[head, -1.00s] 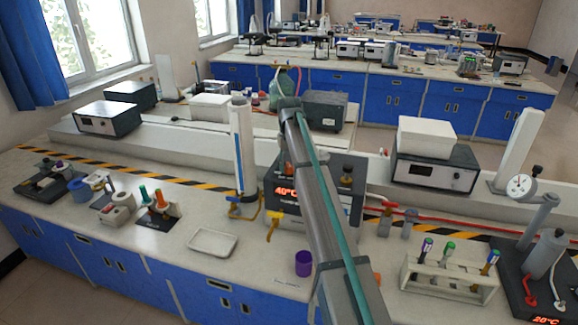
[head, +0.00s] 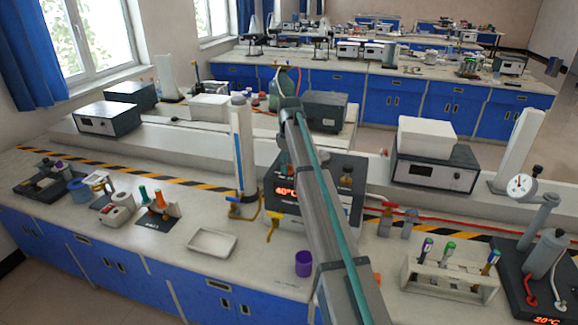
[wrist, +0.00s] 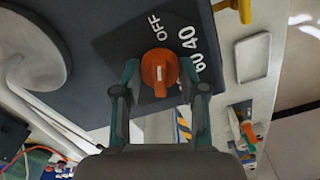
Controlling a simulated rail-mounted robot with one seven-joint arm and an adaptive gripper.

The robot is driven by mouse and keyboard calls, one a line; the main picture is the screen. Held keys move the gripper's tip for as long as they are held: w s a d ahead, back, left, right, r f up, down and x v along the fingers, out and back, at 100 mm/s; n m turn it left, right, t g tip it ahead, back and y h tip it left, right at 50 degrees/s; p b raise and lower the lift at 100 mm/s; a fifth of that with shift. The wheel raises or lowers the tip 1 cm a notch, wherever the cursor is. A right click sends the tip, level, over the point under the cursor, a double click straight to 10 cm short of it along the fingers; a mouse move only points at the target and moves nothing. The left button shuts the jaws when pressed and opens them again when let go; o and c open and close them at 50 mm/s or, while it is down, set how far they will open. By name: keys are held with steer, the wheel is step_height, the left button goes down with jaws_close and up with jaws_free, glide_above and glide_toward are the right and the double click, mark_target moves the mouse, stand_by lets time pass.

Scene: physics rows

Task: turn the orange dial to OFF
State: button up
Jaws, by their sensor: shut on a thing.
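The orange dial (wrist: 160,68) shows in the wrist view on a dark plate (wrist: 115,45) with white OFF, 40 and 60 marks. OFF lies just above the dial in the picture; 40 and 60 lie to its right. My gripper (wrist: 160,74) is shut on the dial, one finger at its left side and one at its right. I cannot tell which mark the dial points to. In the head view the dark unit (head: 352,168) with a red 40°C display (head: 286,191) stands behind my arm. My arm hides the dial and the gripper there.
A tall white cylinder (head: 242,150) stands left of the unit. A white tray (head: 212,243) and a purple cup (head: 303,263) are in front. A test tube rack (head: 450,276) stands at the right. The bench left of the tray has some free room.

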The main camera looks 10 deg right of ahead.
stand_by(0.4)
steer(key=o, duration=1.2)
steer(key=shift+c, duration=0.2)
step_height(320, 180, up, 12)
